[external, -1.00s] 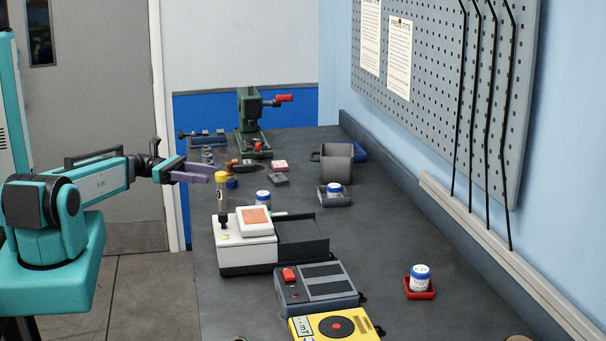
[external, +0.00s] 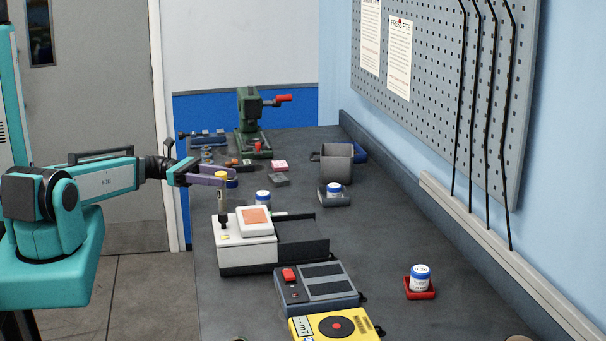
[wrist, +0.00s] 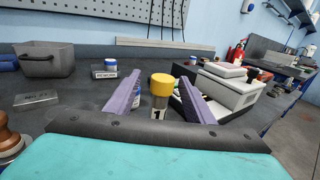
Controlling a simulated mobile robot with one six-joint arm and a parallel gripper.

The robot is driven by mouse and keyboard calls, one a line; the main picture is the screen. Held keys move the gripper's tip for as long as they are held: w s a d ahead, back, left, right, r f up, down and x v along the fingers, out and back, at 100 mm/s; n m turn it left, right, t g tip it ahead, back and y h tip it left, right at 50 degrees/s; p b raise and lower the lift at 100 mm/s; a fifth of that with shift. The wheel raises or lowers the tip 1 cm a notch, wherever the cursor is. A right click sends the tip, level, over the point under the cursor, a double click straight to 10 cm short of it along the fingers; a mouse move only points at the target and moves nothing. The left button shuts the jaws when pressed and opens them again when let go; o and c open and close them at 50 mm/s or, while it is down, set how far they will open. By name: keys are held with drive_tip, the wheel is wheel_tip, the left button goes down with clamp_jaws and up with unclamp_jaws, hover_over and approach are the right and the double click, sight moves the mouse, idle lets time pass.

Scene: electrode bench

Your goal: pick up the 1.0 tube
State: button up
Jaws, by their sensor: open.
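The 1.0 tube (external: 220,198) has a yellow cap and a pale label, and stands upright at the left end of a white bench instrument (external: 245,248). In the wrist view the tube (wrist: 160,101) shows a "1" on its label; the rest of the label is cut off by my gripper's body. My gripper (external: 228,180) is open, its two purple fingers level with the tube just below or at the cap. In the wrist view the cap appears between the two fingers (wrist: 160,78). I cannot tell whether either finger touches the tube.
A blue-capped jar (external: 263,197) stands behind the instrument, another (external: 334,189) in a dark tray. A third (external: 420,275) sits in a red tray. A grey bin (external: 336,165) and a green press (external: 249,125) are farther back.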

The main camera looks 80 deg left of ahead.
drive_tip(key=x, duration=0.1)
drive_tip(key=p+x, duration=0.1)
drive_tip(key=shift+w+d+r, duration=0.25)
drive_tip(key=shift+d+r, duration=0.05)
drive_tip(key=shift+d, duration=0.05)
drive_tip(key=shift+p+x, duration=0.45)
drive_tip(key=shift+x, duration=0.35)
drive_tip(key=shift+f, duration=0.15)
drive_tip(key=shift+c, duration=0.5)
clamp_jaws()
